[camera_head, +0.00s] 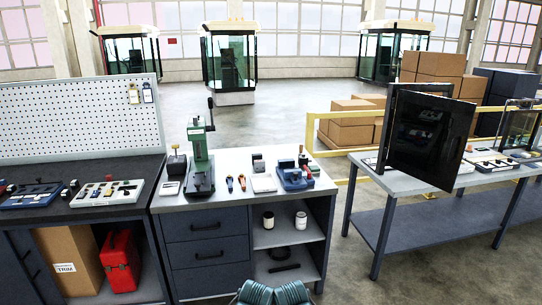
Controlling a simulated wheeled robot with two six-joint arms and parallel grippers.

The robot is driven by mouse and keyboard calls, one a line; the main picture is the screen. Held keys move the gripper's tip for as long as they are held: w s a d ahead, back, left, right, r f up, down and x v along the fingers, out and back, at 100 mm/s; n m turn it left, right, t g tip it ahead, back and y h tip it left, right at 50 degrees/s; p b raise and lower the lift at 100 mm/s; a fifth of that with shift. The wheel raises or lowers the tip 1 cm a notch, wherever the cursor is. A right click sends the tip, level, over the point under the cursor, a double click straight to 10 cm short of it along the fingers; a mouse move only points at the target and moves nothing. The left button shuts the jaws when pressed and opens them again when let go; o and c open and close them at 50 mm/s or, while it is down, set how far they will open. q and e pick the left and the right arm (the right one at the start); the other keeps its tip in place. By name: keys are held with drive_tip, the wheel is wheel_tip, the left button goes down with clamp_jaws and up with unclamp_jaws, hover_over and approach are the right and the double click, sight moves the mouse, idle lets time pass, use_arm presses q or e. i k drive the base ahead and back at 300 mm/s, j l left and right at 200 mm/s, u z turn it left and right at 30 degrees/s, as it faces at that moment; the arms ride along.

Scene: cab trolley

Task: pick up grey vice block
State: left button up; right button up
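A small grey block (258,167) with a darker top stands near the back of the light-topped bench. It may be the grey vice block, but it is too small to be sure. A blue vice (294,180) sits to its right, with grey parts at its jaws that I cannot tell apart. Two teal ribbed parts of my own body show at the bottom edge. Neither of my grippers can be made out in this view.
A green press (200,160) stands at the left of the light bench top (225,201). Orange-handled tools (242,182) and a pale box (263,183) lie between press and vice. A dark panel (426,135) stands on the right table. The bench's front strip is clear.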

sight(260, 165)
drive_tip(key=i+l+u, duration=0.2)
drive_tip(key=i+l, duration=0.25)
drive_tip(key=i+l+u, duration=0.2)
drive_tip(key=i+l, duration=0.25)
drive_tip(key=l, duration=0.2)
